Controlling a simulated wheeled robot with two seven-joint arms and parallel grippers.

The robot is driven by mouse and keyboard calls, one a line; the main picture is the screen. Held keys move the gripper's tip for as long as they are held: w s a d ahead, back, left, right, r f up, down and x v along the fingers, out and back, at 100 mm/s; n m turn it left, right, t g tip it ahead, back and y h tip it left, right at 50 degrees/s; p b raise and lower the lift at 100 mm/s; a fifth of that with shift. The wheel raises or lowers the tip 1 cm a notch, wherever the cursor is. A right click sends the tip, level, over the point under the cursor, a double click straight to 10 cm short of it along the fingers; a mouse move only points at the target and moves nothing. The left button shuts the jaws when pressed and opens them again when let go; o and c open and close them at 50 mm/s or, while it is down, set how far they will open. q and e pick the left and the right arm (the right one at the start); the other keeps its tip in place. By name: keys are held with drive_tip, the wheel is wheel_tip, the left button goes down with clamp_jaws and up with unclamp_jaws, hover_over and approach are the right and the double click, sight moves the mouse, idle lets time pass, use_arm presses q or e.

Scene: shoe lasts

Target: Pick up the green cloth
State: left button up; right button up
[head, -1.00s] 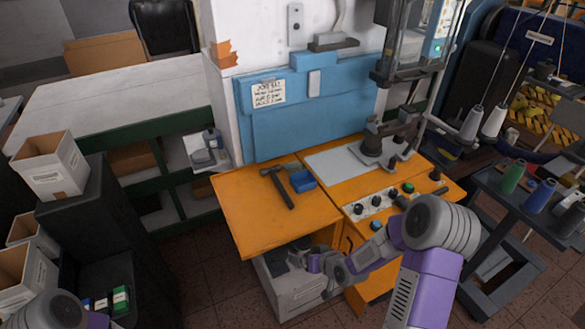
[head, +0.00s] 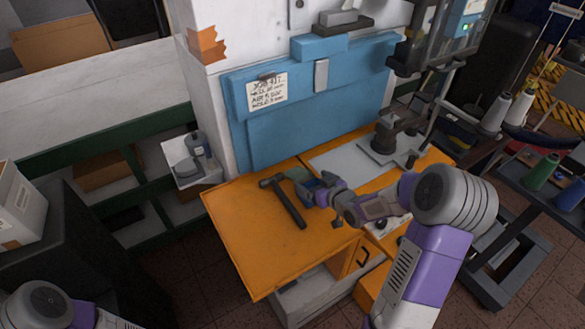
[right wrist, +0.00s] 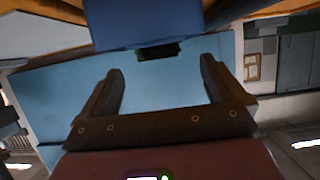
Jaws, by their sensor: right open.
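A small green patch that looks like the green cloth (head: 297,174) lies on the orange worktop (head: 240,215), at the small blue box and mostly hidden by my right gripper. My right gripper (head: 312,188) is open beside the blue box, above the worktop. In the right wrist view the two fingers of the right gripper (right wrist: 160,85) stand apart with nothing between them. A dark greenish piece (right wrist: 158,51) shows at the edge of the blue box (right wrist: 140,22), beyond the fingertips; I cannot tell if it is the cloth. My left gripper is out of view.
A hammer (head: 283,202) lies on the worktop left of the right gripper. A blue panel (head: 300,115) with a paper note stands behind. A grey plate with a clamp-like tool (head: 385,145) is to the right. The worktop's front left is clear.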

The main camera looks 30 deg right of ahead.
sight(305, 176)
drive_tip(key=b+x, duration=0.1)
drive_tip(key=x, duration=0.5)
drive_tip(key=shift+w, duration=0.1)
drive_tip(key=shift+c, duration=0.2)
drive_tip(key=c, duration=1.1)
